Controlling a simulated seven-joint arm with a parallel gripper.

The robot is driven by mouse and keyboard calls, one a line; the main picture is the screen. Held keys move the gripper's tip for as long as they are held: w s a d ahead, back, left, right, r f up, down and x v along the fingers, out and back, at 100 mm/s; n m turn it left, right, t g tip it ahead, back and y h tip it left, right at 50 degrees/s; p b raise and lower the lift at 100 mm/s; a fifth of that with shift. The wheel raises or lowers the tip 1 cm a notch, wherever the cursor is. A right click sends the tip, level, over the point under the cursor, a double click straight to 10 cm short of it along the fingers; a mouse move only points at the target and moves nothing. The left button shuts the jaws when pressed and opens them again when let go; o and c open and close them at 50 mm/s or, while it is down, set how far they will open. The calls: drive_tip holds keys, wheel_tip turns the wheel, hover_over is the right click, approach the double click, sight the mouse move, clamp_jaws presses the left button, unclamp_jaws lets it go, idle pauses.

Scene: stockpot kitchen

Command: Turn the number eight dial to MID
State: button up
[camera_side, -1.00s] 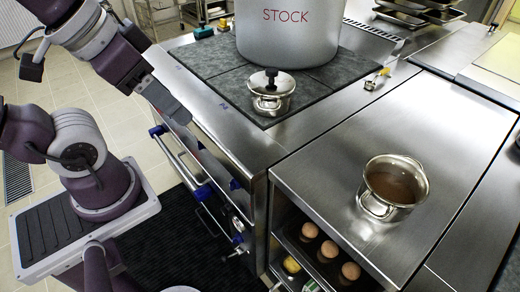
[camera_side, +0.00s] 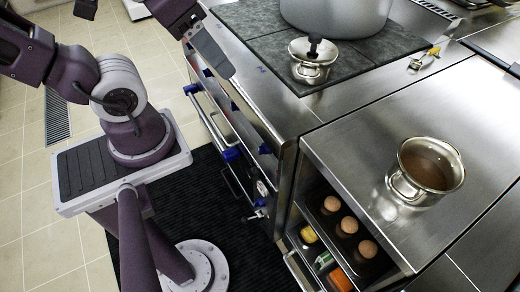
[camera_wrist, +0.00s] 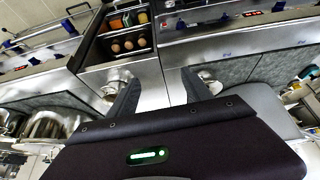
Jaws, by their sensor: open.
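The front of the steel range (camera_side: 272,115) drops away below and right of my gripper in the side view. Small blue parts (camera_side: 265,149) show along it, but I cannot tell which are dials. In the wrist view the range's dark front panel (camera_wrist: 215,28) carries small red and pale details. No number or MID mark is readable, so I cannot pick out the number eight dial. My gripper (camera_wrist: 158,85) has its two dark fingers spread with nothing between them. In the side view a grey finger (camera_side: 212,52) hangs by the range's front edge, apparently touching nothing.
A large stockpot (camera_side: 335,15) and a small lidded pot (camera_side: 312,68) stand on the dark hob. A steel pan of brown liquid (camera_side: 425,172) stands on the right counter, above a shelf (camera_side: 310,215) with eggs and packets. A blue-ended rail (camera_side: 207,117) runs along the range front.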

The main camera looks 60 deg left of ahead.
drive_tip(key=w+a+f+n+g+h, duration=0.35)
drive_tip(key=w+a+f+n, duration=0.2)
drive_tip(key=f+n, duration=0.3)
drive_tip(key=w+a+f+n+g+h, duration=0.3)
drive_tip(key=w+a+f+n+g, duration=0.15)
drive_tip(key=a+f+n, duration=0.35)
drive_tip(key=n+t+y, duration=0.3)
drive_tip(key=n+t, duration=1.5)
drive_tip(key=n, duration=1.1)
approach(259, 149)
drive_tip(key=w+f, duration=0.1)
drive_tip(key=w, duration=0.2)
drive_tip(key=shift+m+y, duration=0.25)
drive_tip(key=x, duration=0.5)
drive_tip(key=shift+w+d+f, duration=0.1)
drive_tip(key=shift+w+f, duration=0.1)
drive_tip(key=shift+w, duration=0.05)
drive_tip(key=shift+w+d+f, duration=0.15)
drive_tip(key=shift+w, duration=0.4)
clamp_jaws()
